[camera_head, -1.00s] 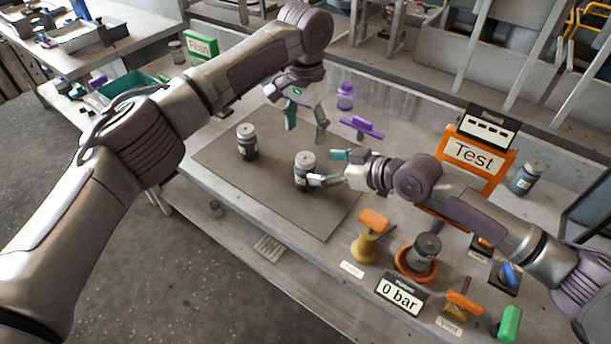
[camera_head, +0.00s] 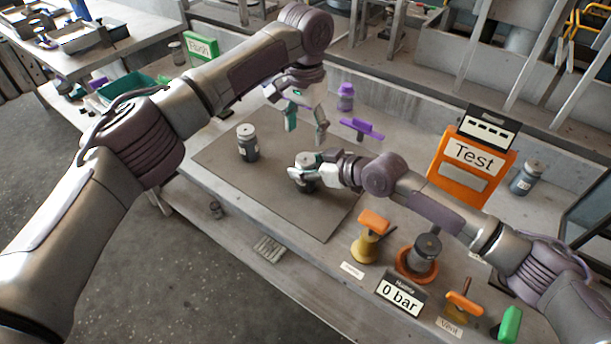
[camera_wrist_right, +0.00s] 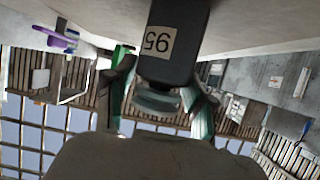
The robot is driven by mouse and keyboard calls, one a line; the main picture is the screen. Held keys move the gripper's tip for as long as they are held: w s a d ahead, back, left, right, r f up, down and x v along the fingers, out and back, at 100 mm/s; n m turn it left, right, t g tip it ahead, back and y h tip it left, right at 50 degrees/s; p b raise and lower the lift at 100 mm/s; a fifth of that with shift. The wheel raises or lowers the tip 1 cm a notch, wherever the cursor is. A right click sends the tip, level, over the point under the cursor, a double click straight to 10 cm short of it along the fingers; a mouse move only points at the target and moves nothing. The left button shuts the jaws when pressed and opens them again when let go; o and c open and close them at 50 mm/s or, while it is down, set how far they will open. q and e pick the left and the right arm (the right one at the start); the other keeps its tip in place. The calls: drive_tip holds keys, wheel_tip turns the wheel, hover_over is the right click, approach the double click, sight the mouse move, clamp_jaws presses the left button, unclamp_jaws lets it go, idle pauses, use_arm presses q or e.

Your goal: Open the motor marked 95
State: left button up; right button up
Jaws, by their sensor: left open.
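The motor marked 95 (camera_wrist_right: 172,62) is a dark cylinder with a light cap and a white label, upside down in the right wrist view. In the head view it (camera_head: 307,186) stands on the grey mat (camera_head: 262,204), mostly hidden by my right gripper (camera_head: 302,171). That gripper's fingers (camera_wrist_right: 162,98) are on both sides of the motor near its cap; whether they press on it is unclear. My left gripper (camera_head: 306,128) is open and empty above the far part of the mat.
Another dark motor (camera_head: 248,143) stands on the mat to the left. A purple tool (camera_head: 361,128) and a purple-topped item (camera_head: 345,97) are behind. The orange Test panel (camera_head: 470,165), yellow stand (camera_head: 368,240) and 0 bar display (camera_head: 399,294) are at the right.

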clamp_jaws()
drive_tip(key=o, duration=0.7)
unclamp_jaws()
